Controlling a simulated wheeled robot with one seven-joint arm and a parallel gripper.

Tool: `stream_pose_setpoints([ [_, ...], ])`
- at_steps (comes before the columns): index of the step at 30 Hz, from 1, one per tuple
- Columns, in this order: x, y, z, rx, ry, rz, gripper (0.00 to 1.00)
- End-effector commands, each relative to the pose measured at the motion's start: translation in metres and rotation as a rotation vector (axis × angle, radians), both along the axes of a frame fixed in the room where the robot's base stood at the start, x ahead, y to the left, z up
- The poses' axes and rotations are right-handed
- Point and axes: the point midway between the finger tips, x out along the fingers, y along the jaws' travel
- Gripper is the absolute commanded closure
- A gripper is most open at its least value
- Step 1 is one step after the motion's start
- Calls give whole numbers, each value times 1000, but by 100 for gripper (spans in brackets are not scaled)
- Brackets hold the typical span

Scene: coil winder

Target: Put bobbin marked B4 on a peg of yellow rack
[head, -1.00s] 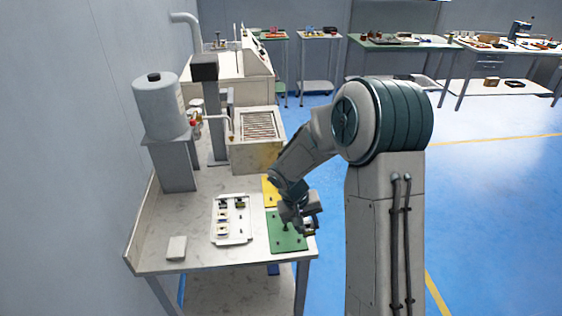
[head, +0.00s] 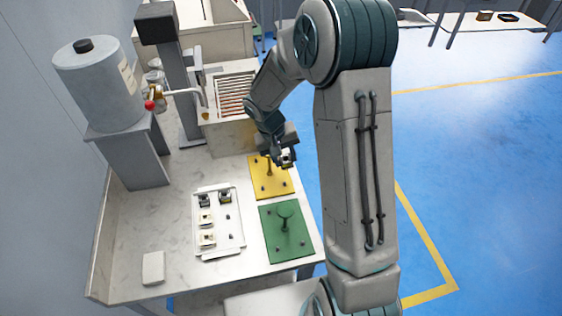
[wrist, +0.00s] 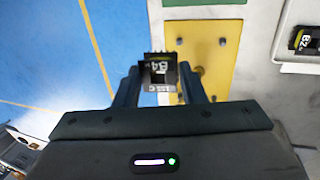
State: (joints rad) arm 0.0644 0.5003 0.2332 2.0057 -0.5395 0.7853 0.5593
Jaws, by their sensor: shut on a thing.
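My gripper (head: 285,156) is shut on the bobbin marked B4 (wrist: 160,74), a dark piece with a light label, held between both fingers in the wrist view. In the head view the gripper is at the far right part of the yellow rack (head: 277,189), with the bobbin small and partly hidden by the fingers. The yellow rack (wrist: 212,28) is a flat plate with several short pegs and a taller post in the middle. In the wrist view the bobbin lies left of the plate's pegs and appears above it, though the height is hard to judge.
A green rack (head: 270,240) with a round-topped post lies nearer on the bench. A white tray (head: 232,250) with several bobbins is to the left; one marked B2 (wrist: 305,42) shows in the wrist view. A grey block (head: 153,268) lies front left.

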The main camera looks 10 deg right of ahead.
Motion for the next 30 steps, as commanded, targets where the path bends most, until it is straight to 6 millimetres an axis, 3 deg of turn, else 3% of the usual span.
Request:
stream_pose_setpoints([
  [1, 2, 1, -18, 7, 2, -2, 93],
  [3, 4, 1, -26, 18, 4, -7, 93],
  [11, 7, 0, -38, 37, 8, -14, 93],
  [14, 7, 0, -41, 37, 8, -15, 100],
  [30, 7, 0, -84, 37, 8, -15, 100],
])
